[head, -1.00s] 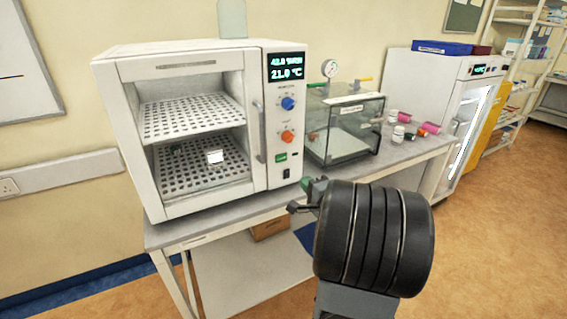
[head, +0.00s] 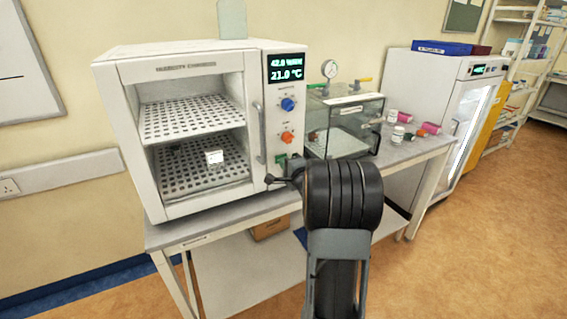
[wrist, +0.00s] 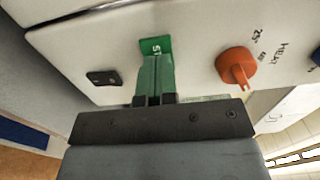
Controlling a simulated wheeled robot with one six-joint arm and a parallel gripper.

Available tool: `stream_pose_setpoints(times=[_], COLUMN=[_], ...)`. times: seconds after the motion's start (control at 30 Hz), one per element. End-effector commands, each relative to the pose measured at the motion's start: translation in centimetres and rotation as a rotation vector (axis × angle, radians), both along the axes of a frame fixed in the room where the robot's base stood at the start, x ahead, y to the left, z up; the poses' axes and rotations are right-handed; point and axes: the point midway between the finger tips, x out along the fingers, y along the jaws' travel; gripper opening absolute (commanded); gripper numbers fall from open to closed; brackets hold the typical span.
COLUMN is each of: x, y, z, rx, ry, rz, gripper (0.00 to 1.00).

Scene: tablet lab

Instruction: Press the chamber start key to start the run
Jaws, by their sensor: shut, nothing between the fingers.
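The chamber (head: 180,62) is a white cabinet on the bench, with a control panel on its right side. Its green start key (head: 281,159) is low on that panel, and the gripper partly covers this area. In the wrist view the green key (wrist: 154,46), with part of a white label showing, lies just beyond the fingertips. My gripper (head: 288,168) is in front of the lower panel. In the wrist view my gripper (wrist: 157,62) is shut and empty, its greenish fingers pointing at the key and overlapping its lower part. I cannot tell whether they touch it.
An orange knob (wrist: 236,68) is right of the key and a black rocker switch (wrist: 104,78) is left of it. The blue knob (head: 288,104) and display (head: 286,68) are higher. A door handle (head: 260,134) stands left of the panel. A clear box (head: 345,122) stands at the right.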

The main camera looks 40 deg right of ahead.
Motion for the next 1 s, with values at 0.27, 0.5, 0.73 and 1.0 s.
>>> stream_pose_setpoints(times=[0.27, 0.5, 0.73, 1.0], x=[0.6, 0.6, 2.4, 2.5], y=[-0.1, -0.1, -0.2, 0.1], z=[0.0, 0.0, 0.1, 0.3], rx=[0.0, 0.0, -0.001, -0.001], ry=[0.001, 0.001, -0.001, -0.006], rz=[0.0, 0.0, 0.002, 0.006], gripper=[0.0, 0.0, 0.0, 0.0])
